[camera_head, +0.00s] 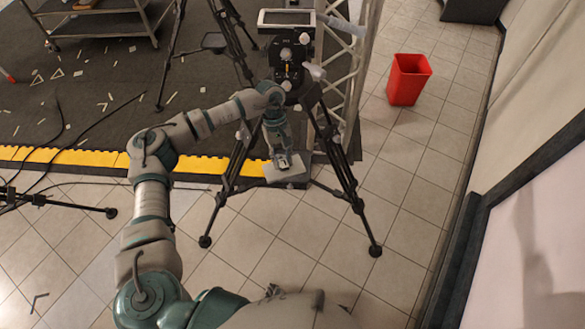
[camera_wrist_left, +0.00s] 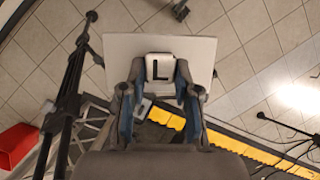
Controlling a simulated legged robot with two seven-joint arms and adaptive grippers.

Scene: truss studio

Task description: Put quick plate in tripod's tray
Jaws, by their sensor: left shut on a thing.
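The tripod (camera_head: 331,133) stands with its black legs spread, with a camera (camera_head: 289,52) on top. A pale rectangular tray (camera_head: 293,177) shows low between its legs; it also shows in the left wrist view (camera_wrist_left: 204,62). My left gripper (camera_head: 283,161) points down over the tray. In the left wrist view my left gripper (camera_wrist_left: 160,82) is shut on a small white block with a black L, apparently the quick plate (camera_wrist_left: 159,67). The block overlaps the tray in that view; whether they touch I cannot tell. My right gripper is not in view.
A red bin (camera_head: 408,80) stands on the tiles to the right. A metal truss (camera_head: 343,80) rises behind the tripod. A yellow-edged dark mat (camera_head: 100,158) and a wheeled cart (camera_head: 100,22) are at the left. Black cables and stand legs lie at the left.

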